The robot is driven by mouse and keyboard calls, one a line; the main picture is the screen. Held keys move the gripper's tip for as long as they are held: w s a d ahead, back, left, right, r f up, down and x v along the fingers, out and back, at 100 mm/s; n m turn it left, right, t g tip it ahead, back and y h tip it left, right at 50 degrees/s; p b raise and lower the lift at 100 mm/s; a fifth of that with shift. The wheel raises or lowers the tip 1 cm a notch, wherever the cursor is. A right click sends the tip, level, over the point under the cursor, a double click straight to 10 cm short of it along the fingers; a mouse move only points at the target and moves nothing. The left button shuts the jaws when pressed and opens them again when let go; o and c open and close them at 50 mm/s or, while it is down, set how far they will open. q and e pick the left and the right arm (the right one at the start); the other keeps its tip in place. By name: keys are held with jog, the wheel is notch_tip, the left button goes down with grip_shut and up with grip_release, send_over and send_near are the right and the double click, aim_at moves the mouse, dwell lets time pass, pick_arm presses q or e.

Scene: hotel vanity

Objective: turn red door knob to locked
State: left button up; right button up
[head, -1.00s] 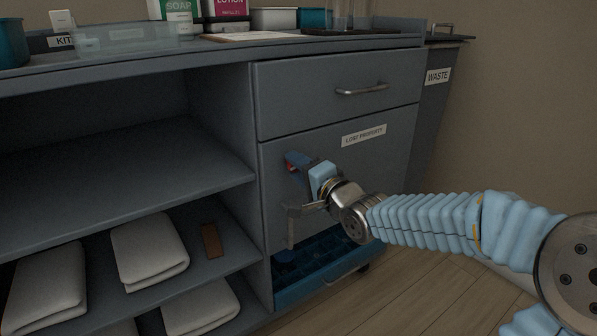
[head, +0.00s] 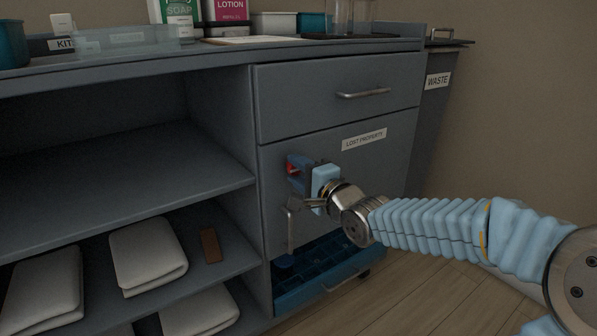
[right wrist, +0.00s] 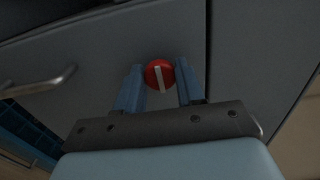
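The red door knob (right wrist: 151,76) is round with a white bar across its face. In the right wrist view the bar stands nearly upright, tilted slightly. In the head view only a bit of red (head: 292,169) shows beside the blue fingers. My right gripper (right wrist: 160,66) is open, with one blue finger on each side of the knob and small gaps visible. I cannot tell how deep the fingers reach around it. In the head view my right gripper (head: 300,177) is at the lost property door (head: 375,170). My left gripper is not in view.
A metal door handle (head: 291,225) hangs just below the right gripper. A drawer with a handle (head: 362,91) is above. A blue compartment tray (head: 318,276) is below the door. Open shelves with folded towels (head: 147,255) are left. A waste bin (head: 437,95) stands right.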

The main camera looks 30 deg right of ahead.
jog(key=o, duration=0.4)
jog(key=s, duration=0.9)
jog(key=s+d+p, duration=0.1)
jog(key=s, duration=0.3)
jog(key=shift+s, duration=0.4)
jog(key=w+a+f+n+g+y+p, duration=0.1)
jog(key=w+a+f+n+g+p, duration=0.3)
jog(key=f, duration=0.7)
jog(key=w+a+f+n+g+p, duration=0.2)
jog(key=w+a+f+n+g, duration=0.25)
jog(key=a+f, duration=0.4)
jog(key=s+a+f+n+g+p, duration=0.1)
jog(key=s+a+f+n+g, duration=0.1)
jog(key=s+f, duration=0.3)
jog(key=s+a+f+n+g+y+p, duration=0.1)
jog(key=s+a+f+n+g+p, duration=0.1)
jog(key=f, duration=0.7)
jog(key=s+a+f+n+g+p, duration=0.1)
jog(key=s+a+f+n+g, duration=0.1)
jog(key=s+a+f+g, duration=0.2)
jog(key=shift+s+a+f+n+g+y+p, duration=0.1)
jog(key=shift+s+a+f, duration=0.1)
jog(key=shift+s+f, duration=0.55)
jog(key=shift+s+a+f+n+g+y+p, duration=0.15)
jog(key=shift+s+f, duration=0.35)
jog(key=shift+s, duration=0.5)
jog(key=shift+s+a+f+n+g+y+p, duration=0.1)
jog(key=shift+s+a+f, duration=0.1)
jog(key=shift+s+f, duration=0.55)
